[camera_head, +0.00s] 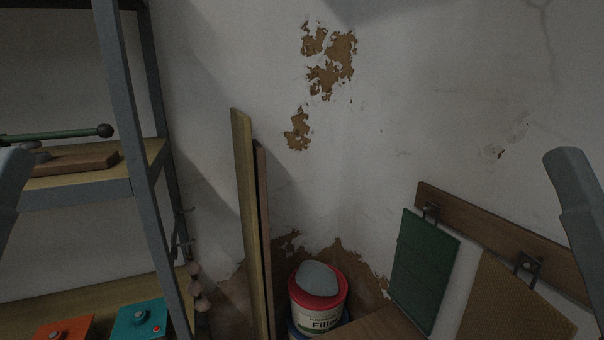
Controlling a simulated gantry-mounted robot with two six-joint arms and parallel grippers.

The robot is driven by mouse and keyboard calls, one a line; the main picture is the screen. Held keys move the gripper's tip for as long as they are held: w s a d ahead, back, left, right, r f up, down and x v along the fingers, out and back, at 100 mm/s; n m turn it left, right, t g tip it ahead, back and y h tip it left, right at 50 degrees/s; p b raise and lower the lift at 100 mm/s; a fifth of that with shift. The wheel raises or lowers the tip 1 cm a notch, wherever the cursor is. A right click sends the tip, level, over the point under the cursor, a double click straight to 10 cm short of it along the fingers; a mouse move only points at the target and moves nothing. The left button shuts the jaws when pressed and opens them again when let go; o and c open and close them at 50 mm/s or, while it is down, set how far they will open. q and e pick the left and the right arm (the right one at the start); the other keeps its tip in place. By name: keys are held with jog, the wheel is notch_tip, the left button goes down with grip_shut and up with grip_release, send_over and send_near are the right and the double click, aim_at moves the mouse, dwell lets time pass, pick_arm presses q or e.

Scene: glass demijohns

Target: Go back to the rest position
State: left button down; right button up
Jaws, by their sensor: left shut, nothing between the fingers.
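Only grey pieces of my own two arms show, one cut off by the left edge of the head view and one by the right edge. I cannot make out the fingers of either gripper in the picture. Neither visible arm piece carries anything that I can see.
A metal shelf rack (130,110) stands at left, with a green rod (75,133), a wooden board (75,163), and orange (64,328) and teal (139,321) boxes. Planks (245,200) lean on the wall. A filler bucket (318,312) stands in the corner; boards (424,268) hang at right.

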notch_tip(320, 180, up, 30)
jog(key=p, duration=2.7)
jog(key=shift+r, duration=0.1)
